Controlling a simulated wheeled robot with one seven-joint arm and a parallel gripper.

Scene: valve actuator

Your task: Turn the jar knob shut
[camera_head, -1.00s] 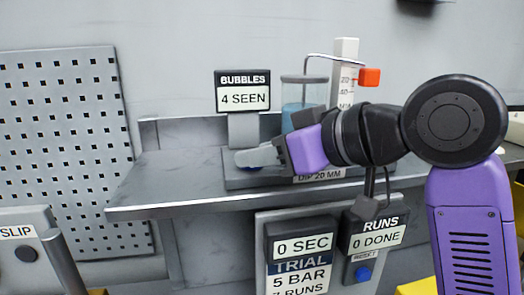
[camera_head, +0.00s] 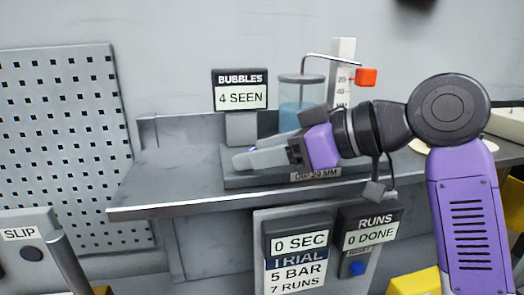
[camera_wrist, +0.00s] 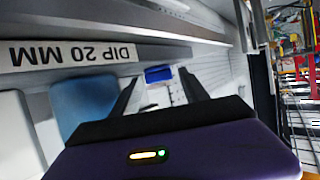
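The jar (camera_head: 300,95) of blue liquid stands on a grey base (camera_head: 235,182) labelled DIP 20 MM on the bench. In the wrist view the jar (camera_wrist: 85,105) appears as a blue shape at the left. A small blue block, which looks like the knob (camera_wrist: 158,73), shows between my fingertips in the wrist view; I cannot tell if they touch it. My gripper (camera_head: 243,160) is over the left end of the base, pointing left, and hides the knob in the head view. Its two dark fingers (camera_wrist: 160,76) stand apart.
A BUBBLES sign (camera_head: 240,92) reading 4 SEEN stands behind my gripper. A scale post (camera_head: 343,75) with a bent tube and red block (camera_head: 366,77) rises behind the jar. Below the bench edge hang a TRIAL panel (camera_head: 296,262) and a RUNS box (camera_head: 371,236). The bench's left end (camera_head: 165,180) is clear.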

